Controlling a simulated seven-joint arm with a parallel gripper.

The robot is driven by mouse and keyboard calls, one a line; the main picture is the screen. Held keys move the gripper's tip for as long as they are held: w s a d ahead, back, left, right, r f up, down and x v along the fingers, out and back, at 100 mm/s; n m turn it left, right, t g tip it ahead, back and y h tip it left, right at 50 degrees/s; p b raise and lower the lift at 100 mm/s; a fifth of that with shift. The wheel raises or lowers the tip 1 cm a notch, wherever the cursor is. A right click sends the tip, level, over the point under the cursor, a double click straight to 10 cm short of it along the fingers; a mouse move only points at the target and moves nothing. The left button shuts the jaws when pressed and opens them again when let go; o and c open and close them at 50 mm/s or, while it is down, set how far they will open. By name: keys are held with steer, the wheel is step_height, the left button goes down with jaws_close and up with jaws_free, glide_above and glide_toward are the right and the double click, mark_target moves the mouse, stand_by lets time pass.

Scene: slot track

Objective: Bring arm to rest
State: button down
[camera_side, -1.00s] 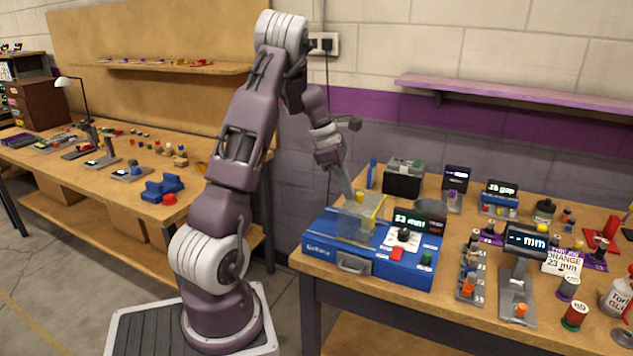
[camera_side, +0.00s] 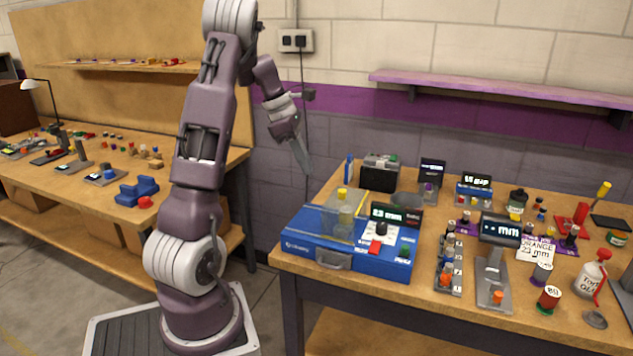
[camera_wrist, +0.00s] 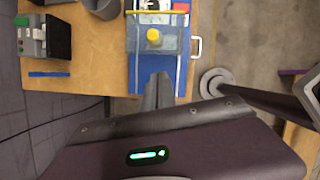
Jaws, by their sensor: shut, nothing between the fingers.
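My gripper (camera_side: 303,160) is shut and empty, its fingers together. In the side view it hangs in the air left of the right-hand table, above and to the left of the blue machine (camera_side: 318,252). In the wrist view the shut fingers (camera_wrist: 157,88) point toward the blue machine (camera_wrist: 133,75), apart from it. The machine has a clear cover with a yellow knob (camera_side: 342,194), a display reading 23 mm and a red button (camera_side: 375,246). The yellow knob also shows in the wrist view (camera_wrist: 154,37).
The right table (camera_side: 420,290) holds a black box (camera_side: 378,178), a rack of small pieces (camera_side: 447,265), a display stand (camera_side: 494,285), spools and a glue bottle (camera_side: 590,277). A purple shelf (camera_side: 500,88) is on the wall behind. Open air surrounds my gripper.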

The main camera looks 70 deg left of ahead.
steer(key=s+d+r+m, duration=0.1)
steer(key=d+r+m, duration=0.5)
steer(key=d, duration=0.4)
steer(key=d+r+m, duration=0.4)
steer(key=d+m, duration=0.3)
steer(key=d, duration=0.4)
steer(key=s+d+f+m+t+y, duration=0.1)
steer(key=s+d+f+m+y, duration=0.1)
steer(key=s+d+m, duration=1.1)
steer(key=m, duration=0.4)
steer(key=shift+f+t, duration=0.4)
steer(key=shift+s+d, duration=0.1)
